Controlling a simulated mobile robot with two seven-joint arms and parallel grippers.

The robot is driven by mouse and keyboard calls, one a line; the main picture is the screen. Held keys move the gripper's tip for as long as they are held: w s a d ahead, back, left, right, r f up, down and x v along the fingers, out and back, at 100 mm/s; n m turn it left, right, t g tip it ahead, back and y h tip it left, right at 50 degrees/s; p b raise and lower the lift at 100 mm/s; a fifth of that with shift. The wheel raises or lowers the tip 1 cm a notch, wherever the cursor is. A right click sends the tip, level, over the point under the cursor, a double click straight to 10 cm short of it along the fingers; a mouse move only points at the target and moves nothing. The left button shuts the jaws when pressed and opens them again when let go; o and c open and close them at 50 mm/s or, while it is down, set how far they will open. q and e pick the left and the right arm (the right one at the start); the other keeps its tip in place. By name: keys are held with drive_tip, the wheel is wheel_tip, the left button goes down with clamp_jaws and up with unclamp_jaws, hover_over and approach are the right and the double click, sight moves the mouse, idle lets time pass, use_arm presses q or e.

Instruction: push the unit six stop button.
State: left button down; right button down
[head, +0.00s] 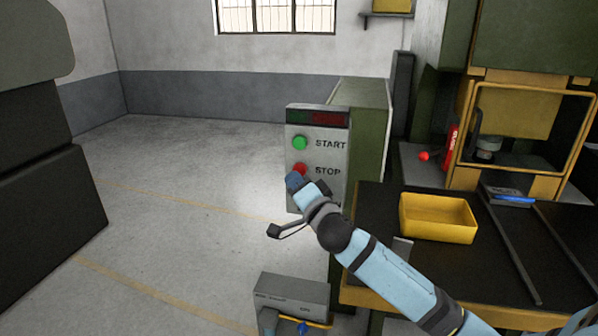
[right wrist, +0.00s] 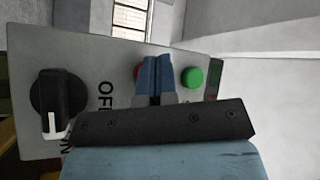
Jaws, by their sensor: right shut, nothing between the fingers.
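The control panel (head: 325,131) is a grey plate with a green START button (head: 299,143) and a red STOP button (head: 299,170). My right gripper (head: 294,182) is shut and empty, its fingertips at the lower edge of the red button in the head view. In the right wrist view the shut blue fingers (right wrist: 157,76) point at the panel (right wrist: 104,65) and cover most of the red button (right wrist: 139,70). The green button (right wrist: 191,78) shows beside them. I cannot tell whether the fingertips touch the red button. My left gripper is out of view.
A black rotary knob (right wrist: 57,105) sits on the same panel. A bench (head: 377,208) with a yellow tray (head: 438,218) stands to the right. A grey box (head: 291,294) stands low in front. Open floor (head: 190,230) lies to the left.

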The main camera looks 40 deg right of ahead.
drive_tip(key=shift+s+a, duration=0.8)
drive_tip(key=shift+a, duration=0.2)
drive_tip(key=shift+s+a, duration=0.8)
drive_tip(key=shift+a, duration=0.15)
drive_tip(key=shift+f, duration=0.1)
drive_tip(key=s+a+f+n+g+y+p, duration=0.1)
drive_tip(key=s+a+f+n+g+p, duration=0.15)
drive_tip(key=s+f+n, duration=0.4)
drive_tip(key=s+a+f+n+g+y+p, duration=0.1)
drive_tip(key=s+a+f+g+p, duration=0.2)
drive_tip(key=f, duration=0.6)
drive_tip(key=s+a+f+n+g+y+p, duration=0.1)
drive_tip(key=s+a+f+n+g+y, duration=0.15)
drive_tip(key=s+a+f, duration=0.4)
drive_tip(key=s+a+f+n+g+p, duration=0.1)
drive_tip(key=s+a+f+n, duration=0.2)
drive_tip(key=s+f, duration=0.6)
drive_tip(key=n, duration=0.2)
drive_tip(key=shift+s+a+n+g, duration=0.2)
drive_tip(key=shift+s+n+g, duration=0.1)
drive_tip(key=shift+s+d+y, duration=0.1)
drive_tip(key=shift+d+y, duration=0.1)
drive_tip(key=shift+y, duration=0.05)
